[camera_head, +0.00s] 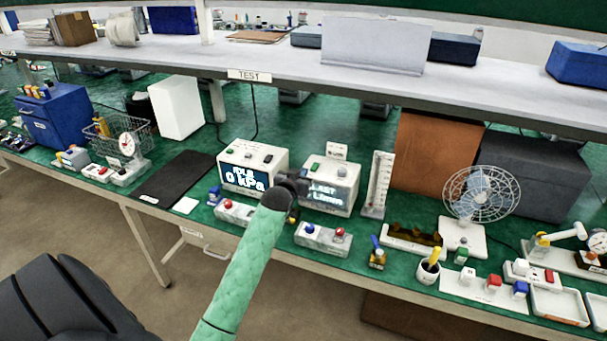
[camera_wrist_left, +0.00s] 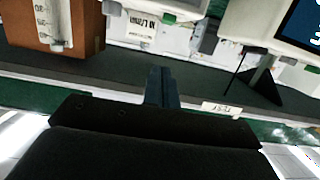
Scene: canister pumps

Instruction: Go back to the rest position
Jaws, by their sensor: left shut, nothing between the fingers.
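My left gripper (camera_head: 296,184) is dark, at the end of my green-sleeved arm, which comes up from the bottom of the head view. It shows in front of the gap between two white display boxes, the left one (camera_head: 250,166) reading kPa and the right one (camera_head: 328,188) with partly covered text. In the left wrist view its fingers (camera_wrist_left: 162,86) are together, with nothing between them. I cannot tell its exact height above the bench. My right gripper is in neither view.
The green bench (camera_head: 222,150) carries button boxes (camera_head: 322,238), a fan (camera_head: 480,195), a wire basket (camera_head: 120,135) and a blue cabinet (camera_head: 55,115). A shelf (camera_head: 270,70) runs above its back. Open floor (camera_head: 60,225) lies before the bench at left.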

